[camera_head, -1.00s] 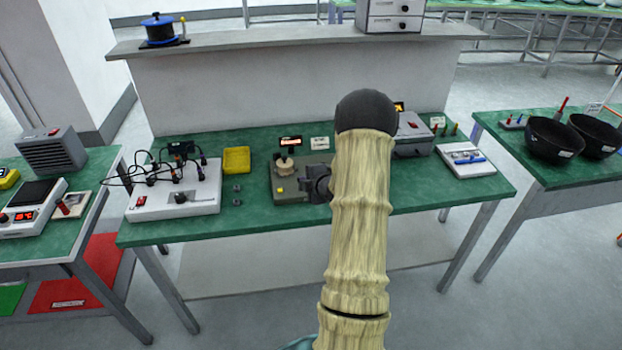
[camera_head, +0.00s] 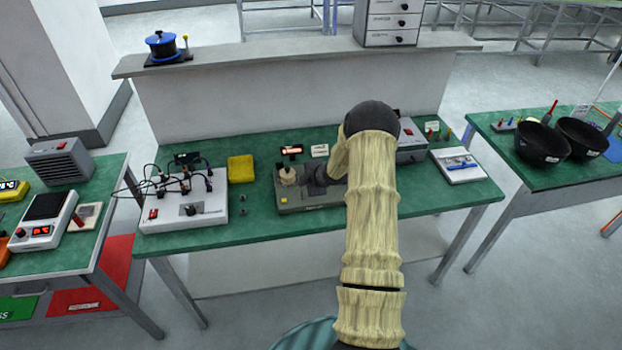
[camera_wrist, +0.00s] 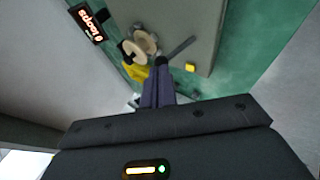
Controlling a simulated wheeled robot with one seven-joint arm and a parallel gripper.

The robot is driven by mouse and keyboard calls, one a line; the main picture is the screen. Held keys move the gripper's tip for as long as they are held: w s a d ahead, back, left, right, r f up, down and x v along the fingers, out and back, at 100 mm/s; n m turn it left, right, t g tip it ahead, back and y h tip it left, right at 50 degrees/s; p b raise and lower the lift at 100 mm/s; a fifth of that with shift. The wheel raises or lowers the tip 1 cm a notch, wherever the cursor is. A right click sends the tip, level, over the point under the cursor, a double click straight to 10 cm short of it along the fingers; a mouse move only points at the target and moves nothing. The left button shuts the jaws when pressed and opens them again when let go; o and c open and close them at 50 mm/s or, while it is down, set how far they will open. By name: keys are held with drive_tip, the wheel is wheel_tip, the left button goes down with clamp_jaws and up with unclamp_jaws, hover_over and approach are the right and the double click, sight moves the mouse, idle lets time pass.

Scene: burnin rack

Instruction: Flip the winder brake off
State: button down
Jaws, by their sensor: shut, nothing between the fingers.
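The winder (camera_head: 306,203) is a grey box on the green middle bench. It carries a cream spool (camera_head: 287,176) and a yellow button (camera_head: 283,201), which also shows in the wrist view (camera_wrist: 190,67). In the wrist view a thin grey lever (camera_wrist: 181,47), apparently the brake, lies beside the spool (camera_wrist: 143,42). My gripper (camera_wrist: 163,62) is shut and empty, its tips just short of the lever in that picture; I cannot tell whether they touch. In the head view my gripper (camera_head: 316,178) is over the winder, right of the spool, and the lever cannot be made out.
A small lit display (camera_head: 291,150) and a white label (camera_head: 320,150) stand behind the winder. A yellow tray (camera_head: 241,169) and a white cable unit (camera_head: 184,212) are to its left. A grey box (camera_head: 411,148) and a white tray (camera_head: 458,168) are to its right.

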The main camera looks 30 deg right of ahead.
drive_tip(key=shift+d, duration=0.15)
drive_tip(key=shift+s+r, duration=0.1)
drive_tip(key=shift+s+d+r+p, duration=0.1)
drive_tip(key=shift+d+r+p, duration=0.05)
drive_tip(key=shift+r+p, duration=0.5)
drive_tip(key=shift+r, duration=0.1)
drive_tip(key=s+d+r+p, duration=0.2)
drive_tip(key=s+r, duration=0.3)
drive_tip(key=r, duration=0.7)
drive_tip(key=shift+s+d+r, duration=0.15)
drive_tip(key=shift+s+d, duration=0.25)
drive_tip(key=shift+d, duration=0.05)
